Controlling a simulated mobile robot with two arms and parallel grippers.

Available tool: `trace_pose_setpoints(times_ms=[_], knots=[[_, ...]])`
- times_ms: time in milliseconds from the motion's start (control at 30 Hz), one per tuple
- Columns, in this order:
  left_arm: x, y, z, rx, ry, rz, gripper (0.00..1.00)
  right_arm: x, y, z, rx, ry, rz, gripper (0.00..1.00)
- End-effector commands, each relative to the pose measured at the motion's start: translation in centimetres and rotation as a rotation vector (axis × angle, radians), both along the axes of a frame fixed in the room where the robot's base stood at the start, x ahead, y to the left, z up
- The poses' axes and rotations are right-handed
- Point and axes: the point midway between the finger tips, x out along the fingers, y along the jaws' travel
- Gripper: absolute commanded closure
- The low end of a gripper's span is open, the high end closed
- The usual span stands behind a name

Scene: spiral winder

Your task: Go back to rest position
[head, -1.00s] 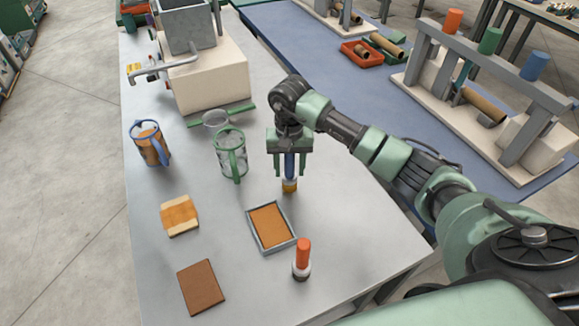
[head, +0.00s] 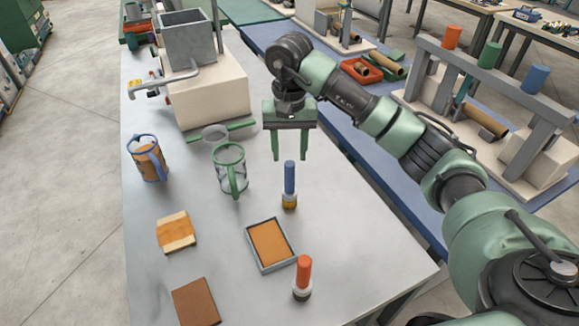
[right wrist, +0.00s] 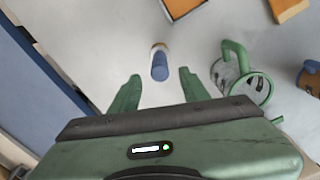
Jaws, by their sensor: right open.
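My right gripper (head: 290,158) is open and empty above the grey table (head: 345,240). Below its fingertips a blue-handled tool with a yellowish base (head: 289,185) stands upright on the table, apart from the fingers. In the right wrist view the open fingers (right wrist: 158,85) show with the blue-handled tool (right wrist: 159,65) beyond them. My left gripper is not in view.
A green-handled glass jug (head: 230,170) and a blue-handled jug (head: 148,158) stand to the left. A machine (head: 205,95) stands behind. A blue bench (head: 405,190) lies to the right.

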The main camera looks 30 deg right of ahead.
Motion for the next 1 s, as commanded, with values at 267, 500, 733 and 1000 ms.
trace_pose_setpoints(times_ms=[267,500,733,1000], knots=[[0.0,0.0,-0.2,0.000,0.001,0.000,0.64,-0.1,0.0,0.9,0.000,0.001,0.000,0.54],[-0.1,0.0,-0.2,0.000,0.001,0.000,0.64,0.0,0.0,0.9,0.000,0.001,0.000,0.54],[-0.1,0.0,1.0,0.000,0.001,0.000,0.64,0.0,0.0,2.0,0.000,0.000,0.000,0.54],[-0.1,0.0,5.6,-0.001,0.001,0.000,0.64,0.0,0.0,6.7,0.000,0.001,0.000,0.54]])
